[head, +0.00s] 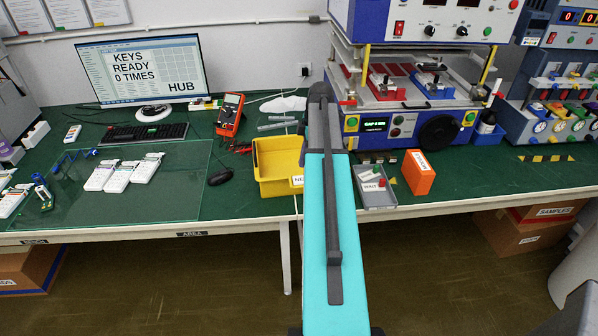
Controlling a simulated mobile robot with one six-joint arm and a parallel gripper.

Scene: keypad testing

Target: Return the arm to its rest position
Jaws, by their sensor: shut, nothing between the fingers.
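My arm (333,225) rises from the bottom middle of the head view as a long turquoise link with a dark grey bar along it. Its dark grey upper end (321,122) stands in front of the table's back area, just right of the yellow bin. I cannot make out my gripper or its fingers; they do not show apart from the arm. Nothing is seen held by the arm.
The green table (230,225) holds a yellow bin (274,188), a grey WAIT tray (388,196), an orange box (419,173), white keypads (121,176) and a multimeter (230,114). A blue test machine (410,130) stands behind. The monitor (140,70) reads KEYS READY, 0 TIMES.

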